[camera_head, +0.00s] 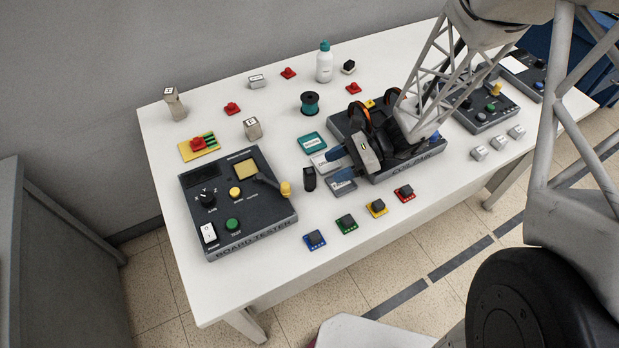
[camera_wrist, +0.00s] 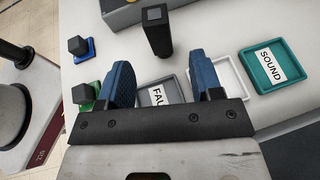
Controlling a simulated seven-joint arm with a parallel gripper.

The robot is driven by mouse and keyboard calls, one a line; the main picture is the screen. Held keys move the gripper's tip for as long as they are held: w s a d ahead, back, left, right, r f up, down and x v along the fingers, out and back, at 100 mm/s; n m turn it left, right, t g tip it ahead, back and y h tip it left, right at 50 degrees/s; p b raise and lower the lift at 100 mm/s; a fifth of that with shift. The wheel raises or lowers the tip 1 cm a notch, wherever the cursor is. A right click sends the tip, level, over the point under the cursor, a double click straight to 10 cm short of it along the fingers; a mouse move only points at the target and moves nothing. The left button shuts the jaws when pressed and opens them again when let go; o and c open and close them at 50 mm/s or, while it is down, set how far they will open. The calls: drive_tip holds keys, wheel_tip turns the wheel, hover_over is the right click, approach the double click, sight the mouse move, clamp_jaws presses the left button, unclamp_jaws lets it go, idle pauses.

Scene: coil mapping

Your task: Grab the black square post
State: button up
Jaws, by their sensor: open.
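The black square post (camera_head: 309,180) stands upright on the white table, between the board tester and the small labelled trays. In the wrist view the post (camera_wrist: 158,32) is ahead of my fingers, roughly centred between them, with a small grey square on its top. My gripper (camera_head: 337,164) has blue fingers and is to the right of the post in the head view, pointing toward it. In the wrist view my gripper (camera_wrist: 160,75) is open and nothing is between its fingers. The post appears apart from both fingers.
The board tester (camera_head: 240,205) lies left of the post. A teal SOUND tray (camera_head: 312,142), a white tray (camera_head: 322,166) and a grey tray (camera_head: 342,187) sit close by, partly under my fingers. Blue (camera_head: 315,240), green, yellow and red boards with black blocks line the front.

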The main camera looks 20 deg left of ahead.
sight(309, 178)
drive_tip(key=shift+x, duration=1.3)
drive_tip(key=shift+a, duration=0.1)
drive_tip(key=shift+x, duration=2.5)
drive_tip(key=shift+c, duration=0.4)
drive_tip(key=c, duration=1)
